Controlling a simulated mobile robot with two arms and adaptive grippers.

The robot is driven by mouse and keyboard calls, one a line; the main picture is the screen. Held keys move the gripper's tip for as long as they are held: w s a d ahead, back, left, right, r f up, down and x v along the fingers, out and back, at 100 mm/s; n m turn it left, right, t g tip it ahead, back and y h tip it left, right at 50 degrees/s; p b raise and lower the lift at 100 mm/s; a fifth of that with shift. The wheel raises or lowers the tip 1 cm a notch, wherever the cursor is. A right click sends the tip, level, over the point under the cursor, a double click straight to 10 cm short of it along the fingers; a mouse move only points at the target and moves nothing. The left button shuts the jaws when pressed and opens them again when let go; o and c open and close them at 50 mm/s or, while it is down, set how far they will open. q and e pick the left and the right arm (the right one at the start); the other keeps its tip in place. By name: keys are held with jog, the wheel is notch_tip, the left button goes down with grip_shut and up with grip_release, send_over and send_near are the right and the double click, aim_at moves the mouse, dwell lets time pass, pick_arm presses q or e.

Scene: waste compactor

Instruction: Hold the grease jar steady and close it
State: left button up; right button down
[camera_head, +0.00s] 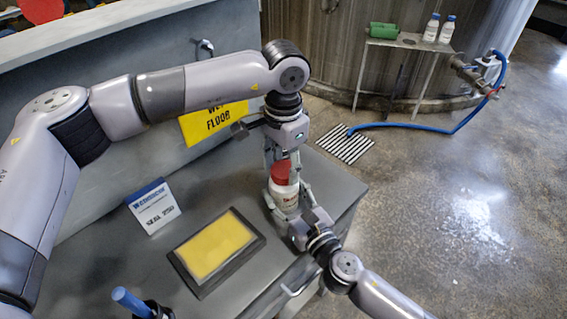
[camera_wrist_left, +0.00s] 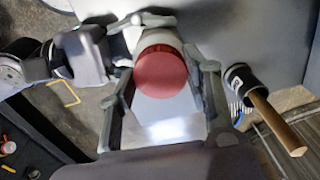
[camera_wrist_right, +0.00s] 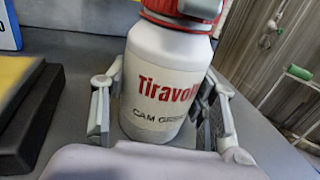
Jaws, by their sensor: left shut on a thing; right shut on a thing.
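The white grease jar (camera_head: 284,196) stands upright near the right end of the grey bench, its red lettering showing in the right wrist view (camera_wrist_right: 160,95). The red lid (camera_head: 281,172) sits at the jar's mouth; it also shows in the left wrist view (camera_wrist_left: 160,72) and at the top edge of the right wrist view (camera_wrist_right: 180,12). I cannot tell how tightly it is seated. My left gripper (camera_head: 279,155) points down from above, shut on the lid. My right gripper (camera_wrist_right: 162,115) reaches in low from the side, its fingers shut around the jar body.
A yellow pad in a black frame (camera_head: 214,247) lies left of the jar. A blue-handled thing (camera_head: 132,303) is at the front. A wooden-handled tool (camera_wrist_left: 275,125) shows beside my left gripper.

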pick_arm(q)
jog(key=o, duration=0.8)
jog(key=shift+o, duration=0.2)
jog(key=shift+r, duration=2.3)
jog(key=shift+c, duration=0.5)
